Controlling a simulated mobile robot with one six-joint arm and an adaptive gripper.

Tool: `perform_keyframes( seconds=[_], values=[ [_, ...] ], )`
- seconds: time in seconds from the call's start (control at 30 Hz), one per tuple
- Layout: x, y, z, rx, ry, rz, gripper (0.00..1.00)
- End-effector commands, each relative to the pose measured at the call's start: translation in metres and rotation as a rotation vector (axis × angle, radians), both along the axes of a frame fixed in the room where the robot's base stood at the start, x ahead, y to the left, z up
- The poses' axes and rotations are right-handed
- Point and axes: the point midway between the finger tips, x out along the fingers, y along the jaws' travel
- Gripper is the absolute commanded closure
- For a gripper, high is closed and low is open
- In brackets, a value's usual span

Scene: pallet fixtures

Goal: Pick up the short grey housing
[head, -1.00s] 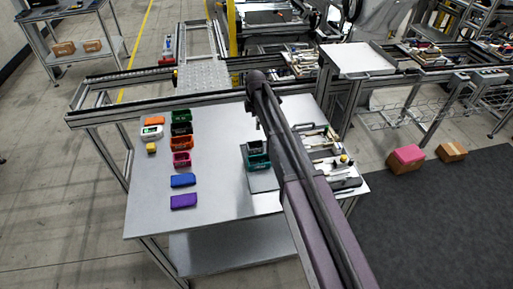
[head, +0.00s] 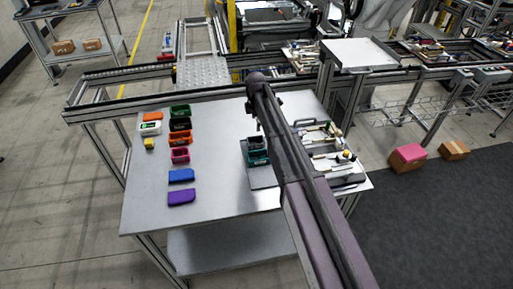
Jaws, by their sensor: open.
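A small dark grey housing (head: 254,142) shows in the head view, right up against a teal housing (head: 258,158) on a grey plate near the middle of the table. Whether it is the short grey one cannot be told at this size. My gripper (head: 259,126) is small and dark, just above these two housings and partly hidden by my own arm. It is open, with nothing visibly held. Whether its fingers touch the grey housing cannot be told.
On the table (head: 217,197), green, black, orange, magenta, blue and purple parts (head: 181,197) stand in a column at left. A white part (head: 149,128) lies beside them. Tools (head: 325,160) lie right of my arm. The table between column and plate is clear.

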Motion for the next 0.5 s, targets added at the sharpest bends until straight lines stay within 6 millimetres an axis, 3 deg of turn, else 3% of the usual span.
perform_keyframes(
  seconds=[0.5],
  values=[
    [0.000,-0.001,-0.042,0.000,0.000,-0.001,0.00]
  ],
)
